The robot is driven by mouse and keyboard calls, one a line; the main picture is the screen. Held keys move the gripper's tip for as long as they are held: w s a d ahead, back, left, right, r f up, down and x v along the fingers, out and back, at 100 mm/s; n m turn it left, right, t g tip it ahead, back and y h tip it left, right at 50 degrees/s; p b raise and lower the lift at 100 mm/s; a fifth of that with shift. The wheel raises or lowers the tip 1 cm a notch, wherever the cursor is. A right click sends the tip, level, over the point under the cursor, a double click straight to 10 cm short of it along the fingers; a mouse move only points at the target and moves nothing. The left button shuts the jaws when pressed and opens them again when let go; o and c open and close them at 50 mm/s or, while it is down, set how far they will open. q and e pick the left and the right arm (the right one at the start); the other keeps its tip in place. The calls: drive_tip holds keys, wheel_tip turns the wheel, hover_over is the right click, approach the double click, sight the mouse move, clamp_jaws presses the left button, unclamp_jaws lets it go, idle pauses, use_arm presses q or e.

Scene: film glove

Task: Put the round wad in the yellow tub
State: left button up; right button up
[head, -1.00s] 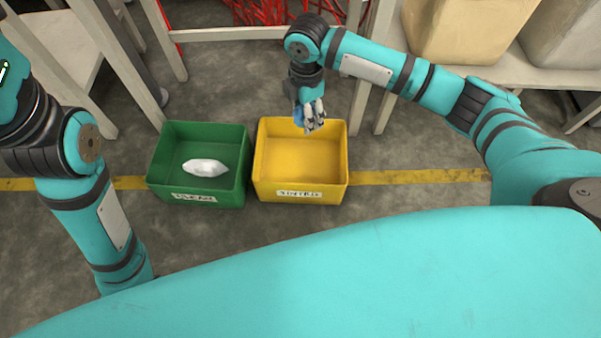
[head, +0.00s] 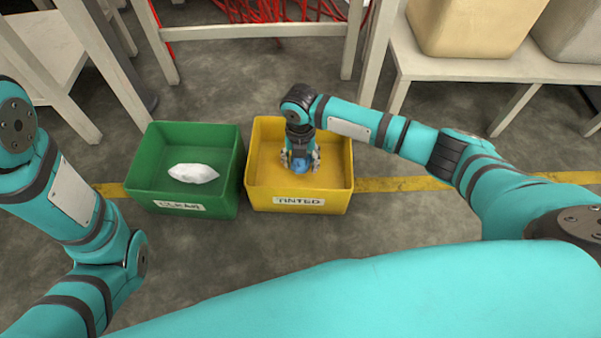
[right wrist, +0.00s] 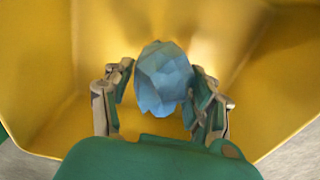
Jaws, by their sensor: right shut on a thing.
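The round wad is blue and faceted; it shows in the right wrist view (right wrist: 163,78) and in the head view (head: 300,165). My right gripper (head: 300,168) points down inside the yellow tub (head: 258,180) and is shut on the wad, with a finger on either side of it. In the right wrist view the tub's yellow walls (right wrist: 45,75) surround the gripper (right wrist: 165,92) and wad. I cannot tell whether the wad touches the tub floor. The tub's front label reads "TINTED". My left gripper is out of view; only its arm shows.
A green tub (head: 150,165) labelled "CLEAR" stands close to the left of the yellow tub and holds a white elongated wad (head: 193,173). A pale bench (head: 470,67) with bins is at the back right. Pale table legs stand behind the tubs. Floor in front is clear.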

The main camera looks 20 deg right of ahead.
sight(301, 168)
wheel_tip(301, 168, down, 4)
drive_tip(key=b, duration=0.2)
drive_tip(key=shift+r+b, duration=0.15)
drive_tip(key=shift+b, duration=0.25)
drive_tip(key=shift+r, duration=0.15)
drive_tip(key=o, duration=1.2)
drive_tip(key=shift+c, duration=0.2)
